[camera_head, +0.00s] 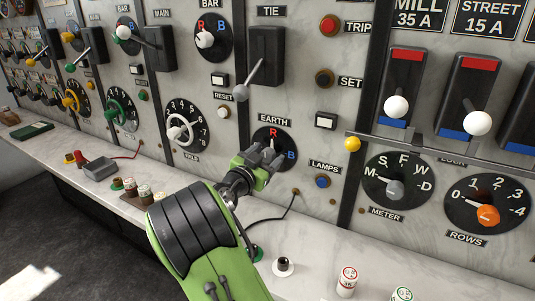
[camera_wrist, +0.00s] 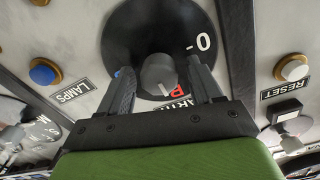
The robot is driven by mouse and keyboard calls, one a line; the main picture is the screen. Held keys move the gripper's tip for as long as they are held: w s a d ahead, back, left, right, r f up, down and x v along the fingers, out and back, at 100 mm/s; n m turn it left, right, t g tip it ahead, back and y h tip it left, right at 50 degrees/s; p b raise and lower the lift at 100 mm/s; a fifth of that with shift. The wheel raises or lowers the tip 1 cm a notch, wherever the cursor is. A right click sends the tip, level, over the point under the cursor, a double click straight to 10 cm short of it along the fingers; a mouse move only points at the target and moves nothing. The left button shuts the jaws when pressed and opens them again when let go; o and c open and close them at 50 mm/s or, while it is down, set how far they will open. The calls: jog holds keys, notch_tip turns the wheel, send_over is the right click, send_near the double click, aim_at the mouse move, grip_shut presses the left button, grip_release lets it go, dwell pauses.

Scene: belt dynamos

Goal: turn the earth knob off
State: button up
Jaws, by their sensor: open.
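The earth dial (camera_head: 274,134) is a black disc above the ledge, with a red R at the top and a blue B at the right. In the wrist view the earth dial (camera_wrist: 140,22) appears upside down, with a white 0 on its right side. Its grey round knob (camera_wrist: 158,72) stands between my fingers, and its white mark points roughly toward the red R. My gripper (camera_head: 262,160) is in front of the dial and hides the knob in the head view. In the wrist view my gripper (camera_wrist: 163,82) is open, one finger on each side of the knob. Contact cannot be told.
The lamps button (camera_head: 322,181) is close on the right, and the reset button (camera_head: 223,112) is up on the left. The tie lever (camera_head: 253,80) hangs above. A cable (camera_head: 285,211) runs below the dial. Small fuses (camera_head: 347,281) stand on the ledge.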

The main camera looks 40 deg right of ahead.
jog(key=shift+w+d, duration=0.2)
jog(key=shift+d, duration=0.3)
jog(key=c, duration=1.1)
jog(key=shift+o, duration=0.2)
